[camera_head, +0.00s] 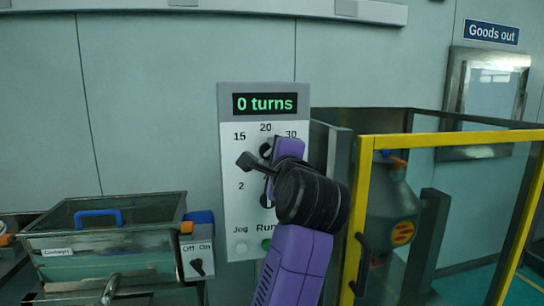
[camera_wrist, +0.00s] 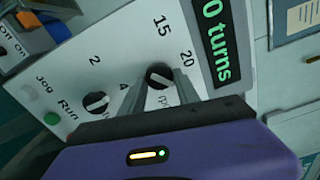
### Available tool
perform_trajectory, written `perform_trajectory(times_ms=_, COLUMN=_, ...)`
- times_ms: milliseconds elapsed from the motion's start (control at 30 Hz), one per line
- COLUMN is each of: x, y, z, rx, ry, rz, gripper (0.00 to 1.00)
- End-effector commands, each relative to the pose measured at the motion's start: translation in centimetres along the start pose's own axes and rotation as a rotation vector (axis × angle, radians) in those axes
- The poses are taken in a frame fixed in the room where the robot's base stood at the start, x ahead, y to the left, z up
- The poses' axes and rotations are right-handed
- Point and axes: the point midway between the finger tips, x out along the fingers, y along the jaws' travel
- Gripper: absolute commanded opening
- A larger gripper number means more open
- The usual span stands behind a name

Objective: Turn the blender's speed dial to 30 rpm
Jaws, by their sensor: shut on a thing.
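The pale control panel (camera_head: 232,120) is on the wall side, with a display (camera_head: 265,103) reading "0 turns". The upper black dial (camera_head: 266,147) has the marks 15, 20 and 30 around it; part of an "rpm" label shows beside it in the wrist view. My gripper (camera_wrist: 160,84) is shut on this speed dial (camera_wrist: 158,73), a grey finger on each side. Its pointer is too hidden to read. The lower dial (camera_wrist: 97,103), with marks 2 and 4, is beside the fingers and apart from them. My purple hand partly covers the panel in the head view.
Below the dials are a white Jog button (camera_head: 241,247) and a green Run button (camera_head: 266,244). At left stand a metal bin (camera_head: 150,240) with a blue handle and an Off/On switch box (camera_head: 196,262). At right is a yellow-framed enclosure (camera_head: 450,138) with a grey vessel (camera_head: 391,205).

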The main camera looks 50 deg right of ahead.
Motion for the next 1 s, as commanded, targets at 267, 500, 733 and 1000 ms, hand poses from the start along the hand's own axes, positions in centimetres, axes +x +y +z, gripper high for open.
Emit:
perform_trajectory(times_ms=267, x=0.0, y=0.2, z=-0.2, rx=0.001, ry=0.004, rz=0.005, gripper=0.00)
perform_trajectory(times_ms=500, x=0.0, y=0.1, z=-0.1, rx=0.000, ry=0.002, rz=0.003, gripper=0.58)
perform_trajectory(times_ms=733, x=-0.3, y=0.1, z=-0.1, rx=0.000, ry=0.001, rz=0.001, gripper=0.58)
perform_trajectory(times_ms=1000, x=-4.2, y=0.1, z=0.0, rx=0.000, ry=0.000, rz=0.000, gripper=0.58)
